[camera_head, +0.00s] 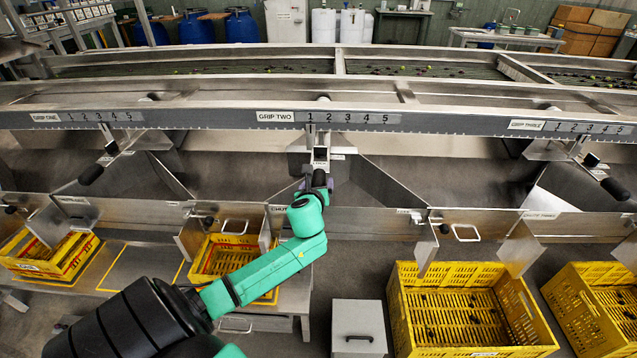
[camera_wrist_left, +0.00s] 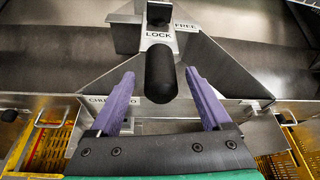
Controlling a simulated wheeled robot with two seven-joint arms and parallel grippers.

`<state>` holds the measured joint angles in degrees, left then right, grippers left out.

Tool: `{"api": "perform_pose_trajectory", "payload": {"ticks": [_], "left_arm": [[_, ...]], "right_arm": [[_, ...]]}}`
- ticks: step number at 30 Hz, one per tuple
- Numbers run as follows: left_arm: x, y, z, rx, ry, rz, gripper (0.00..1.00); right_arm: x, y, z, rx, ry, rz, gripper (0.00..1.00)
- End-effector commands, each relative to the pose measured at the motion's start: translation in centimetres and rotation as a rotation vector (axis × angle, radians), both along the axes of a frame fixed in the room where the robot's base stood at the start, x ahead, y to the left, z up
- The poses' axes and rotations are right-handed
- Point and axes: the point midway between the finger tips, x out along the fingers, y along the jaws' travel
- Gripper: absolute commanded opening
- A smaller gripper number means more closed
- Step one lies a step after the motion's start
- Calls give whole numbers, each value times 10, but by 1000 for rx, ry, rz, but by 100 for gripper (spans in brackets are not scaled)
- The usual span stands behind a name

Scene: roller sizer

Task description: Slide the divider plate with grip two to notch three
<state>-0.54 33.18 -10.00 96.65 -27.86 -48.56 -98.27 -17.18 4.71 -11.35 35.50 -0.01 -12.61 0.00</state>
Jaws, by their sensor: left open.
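The divider plate (camera_head: 375,190) of grip two is a grey metal wedge under the rail, below the label GRIP TWO (camera_head: 275,117). Its bracket (camera_head: 320,150) stands under the left end of the notch scale (camera_head: 348,118), around marks 1 and 2. A black rounded handle (camera_wrist_left: 161,75) sticks out from the plate towards me, with LOCK and FREE labels behind it. My left gripper (camera_head: 317,184) is at this handle. In the left wrist view its purple fingers (camera_wrist_left: 160,88) are open, one on each side of the handle with gaps. My right gripper is out of view.
Similar handles of grip one (camera_head: 91,174) and grip three (camera_head: 615,188) hang to either side. Low metal chute walls (camera_head: 375,220) run below the plates. Yellow crates (camera_head: 460,308) and a grey box (camera_head: 358,325) stand on the floor.

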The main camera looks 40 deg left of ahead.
Motion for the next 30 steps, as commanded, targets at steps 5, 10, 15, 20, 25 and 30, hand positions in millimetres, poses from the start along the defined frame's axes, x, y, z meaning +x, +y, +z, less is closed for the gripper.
{"api": "perform_pose_trajectory", "payload": {"ticks": [5, 10, 15, 20, 25, 30], "left_arm": [[23, 15, -12, -1, 0, 1, 82], [28, 18, -14, -1, 0, -1, 82], [28, 17, -14, -1, 0, -1, 74], [27, 17, -13, -2, 0, -1, 13], [27, 17, -13, -2, 0, -1, 0], [35, 8, -13, -4, -1, -2, 0]], "right_arm": [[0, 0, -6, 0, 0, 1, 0], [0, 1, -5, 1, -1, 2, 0], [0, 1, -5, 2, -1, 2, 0], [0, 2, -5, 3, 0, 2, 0], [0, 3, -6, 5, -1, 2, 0], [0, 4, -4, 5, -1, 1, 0]]}}
